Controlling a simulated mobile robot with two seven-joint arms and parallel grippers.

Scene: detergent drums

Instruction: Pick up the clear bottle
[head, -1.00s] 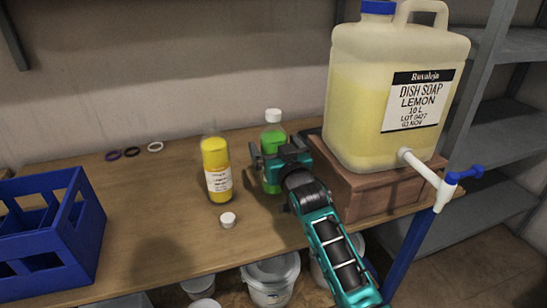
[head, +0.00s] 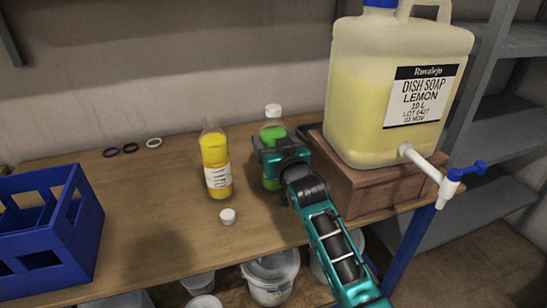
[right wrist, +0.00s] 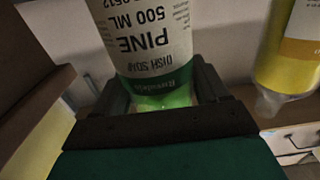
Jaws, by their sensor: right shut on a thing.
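A clear bottle with green liquid and a white cap (head: 273,111) stands upright on the wooden bench, left of the drum's block. My right gripper (head: 270,157) is shut on this bottle and hides part of its middle. In the right wrist view, the bottle's white label (right wrist: 150,30) reads PINE 500 ML DISH SOAP, upside down, between the fingers (right wrist: 165,95). A second clear bottle, with yellow liquid (head: 216,165), stands uncapped to the left; it also shows in the right wrist view (right wrist: 290,55). My left gripper is not in view.
A large lemon dish soap drum (head: 395,90) with a tap sits on a wooden block (head: 365,190) at right. A loose white cap (head: 228,215) lies before the yellow bottle. A blue crate (head: 90,225) stands at left. Several rings (head: 131,147) lie at the back.

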